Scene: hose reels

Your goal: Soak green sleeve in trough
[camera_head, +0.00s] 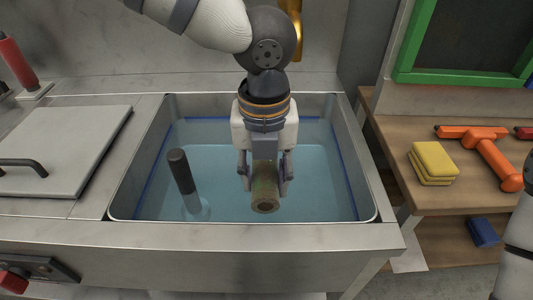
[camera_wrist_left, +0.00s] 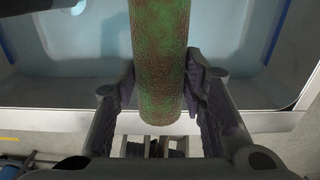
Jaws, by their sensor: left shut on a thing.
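The green sleeve (camera_head: 265,188) is a short tube with mottled green and brown sides and an open near end. My left gripper (camera_head: 265,172) is shut on it, one finger on each side, over the trough. The sleeve also shows large in the left wrist view (camera_wrist_left: 159,60), between the two fingers (camera_wrist_left: 160,88). The trough (camera_head: 240,236) is a metal basin with pale blue water (camera_head: 235,170) and a dark blue line around its inner walls. I cannot tell whether the sleeve touches the water. My right gripper is out of view; part of my right arm shows at the right edge.
A dark upright cylinder (camera_head: 181,172) stands in the trough's left part. A grey lid (camera_head: 62,140) with a handle lies left. A wooden bench (camera_head: 395,140) at right holds yellow sponges (camera_head: 432,162) and an orange tool (camera_head: 487,150). A blue block (camera_head: 483,232) lies below.

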